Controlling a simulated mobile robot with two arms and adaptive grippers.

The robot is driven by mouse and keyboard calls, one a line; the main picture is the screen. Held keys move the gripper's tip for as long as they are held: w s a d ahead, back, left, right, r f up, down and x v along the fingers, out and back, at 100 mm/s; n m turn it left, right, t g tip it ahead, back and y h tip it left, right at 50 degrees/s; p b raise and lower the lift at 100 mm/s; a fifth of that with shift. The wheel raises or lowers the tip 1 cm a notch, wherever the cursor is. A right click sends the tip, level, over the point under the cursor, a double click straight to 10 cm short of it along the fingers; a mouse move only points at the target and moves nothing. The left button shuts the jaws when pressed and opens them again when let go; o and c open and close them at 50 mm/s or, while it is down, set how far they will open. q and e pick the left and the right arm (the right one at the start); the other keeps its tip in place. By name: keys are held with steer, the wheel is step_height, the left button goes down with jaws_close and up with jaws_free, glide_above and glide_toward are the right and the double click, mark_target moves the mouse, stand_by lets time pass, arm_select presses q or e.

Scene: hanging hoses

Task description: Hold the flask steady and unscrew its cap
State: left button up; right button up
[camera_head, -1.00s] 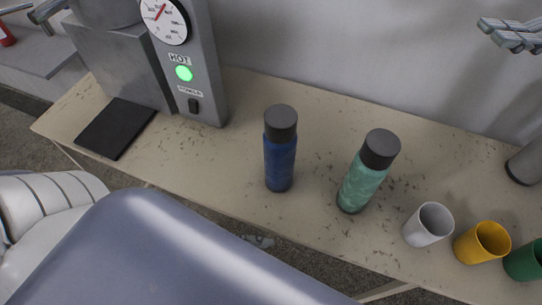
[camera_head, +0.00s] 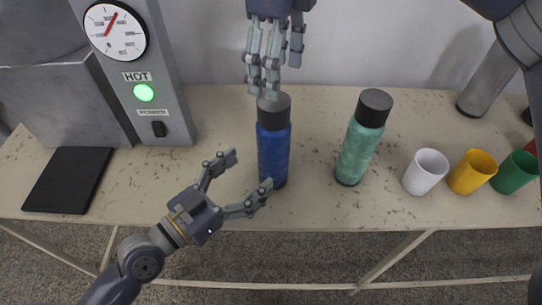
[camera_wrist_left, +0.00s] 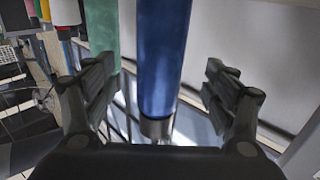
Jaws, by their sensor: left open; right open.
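The blue flask (camera_head: 273,155) stands upright on the bench with its dark grey cap (camera_head: 276,112) on. My left gripper (camera_head: 247,174) is open just left of the flask's lower body. In the left wrist view the blue flask (camera_wrist_left: 165,55) lies between the open fingers (camera_wrist_left: 160,88), with visible gaps on both sides. My right gripper (camera_head: 277,76) is open, fingers pointing down above the cap. Its lower fingertips overlap the cap's top edge in the picture; I cannot tell whether they touch it. A green flask (camera_head: 356,152) with a dark cap stands to the right.
White (camera_head: 425,172), yellow (camera_head: 472,172) and green (camera_head: 514,173) cups stand at the right. A grey machine with a dial (camera_head: 116,33) and a black pad (camera_head: 68,181) are at the left. A wall is behind the bench (camera_head: 215,118). The bench's front edge is close to my left gripper.

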mark_target(262, 161)
arm_select(q)
steer(key=x, duration=0.7)
steer(key=shift+w+d, duration=0.25)
arm_select(e)
steer(key=shift+s+a, duration=0.1)
steer(key=shift+a, duration=0.15)
